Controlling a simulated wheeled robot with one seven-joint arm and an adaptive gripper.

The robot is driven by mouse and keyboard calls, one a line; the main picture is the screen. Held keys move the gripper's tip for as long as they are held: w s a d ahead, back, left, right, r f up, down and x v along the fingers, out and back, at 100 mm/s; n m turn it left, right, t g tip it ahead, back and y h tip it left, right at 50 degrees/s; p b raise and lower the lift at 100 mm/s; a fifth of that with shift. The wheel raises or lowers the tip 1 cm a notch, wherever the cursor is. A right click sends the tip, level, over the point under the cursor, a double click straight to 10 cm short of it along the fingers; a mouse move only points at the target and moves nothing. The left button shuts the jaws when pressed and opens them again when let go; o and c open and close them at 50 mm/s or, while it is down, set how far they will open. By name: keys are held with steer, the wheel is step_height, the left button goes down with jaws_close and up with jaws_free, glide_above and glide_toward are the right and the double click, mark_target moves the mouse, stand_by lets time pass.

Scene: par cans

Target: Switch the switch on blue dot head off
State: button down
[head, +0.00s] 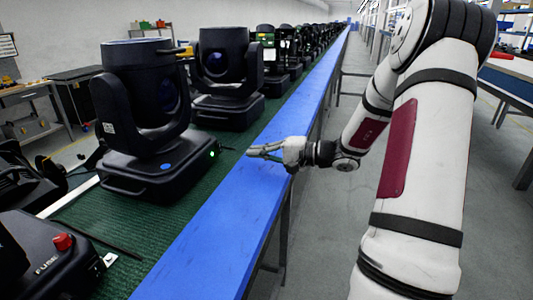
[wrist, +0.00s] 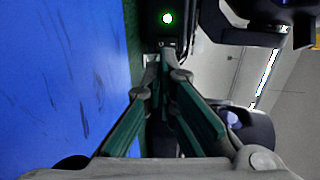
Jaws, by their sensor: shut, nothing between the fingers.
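The blue dot head (head: 140,120) is a black moving-head light upright on the green belt at the left of the head view. A blue dot (head: 166,166) marks its base. A small green-lit switch (head: 212,154) shows on the base's right end. In the wrist view the green light (wrist: 167,18) glows at the top, just beyond the fingertips. My gripper (head: 250,152) is shut and empty, to the right of the switch with a gap between, over the blue rail. In the wrist view the fingertips (wrist: 165,62) come together below the light.
A blue rail (head: 240,210) runs along the belt (head: 75,210). Another black head (head: 228,70) stands behind, with several more in a row. A black unit with a red knob (head: 63,242) is at the lower left. Open grey floor lies to the right.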

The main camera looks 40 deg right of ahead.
mark_target(221, 152)
steer(key=x, duration=0.8)
steer(key=shift+w+a, duration=0.1)
steer(key=shift+w, duration=0.1)
steer(key=shift+w+f+b, duration=0.15)
steer(key=shift+b, duration=0.3)
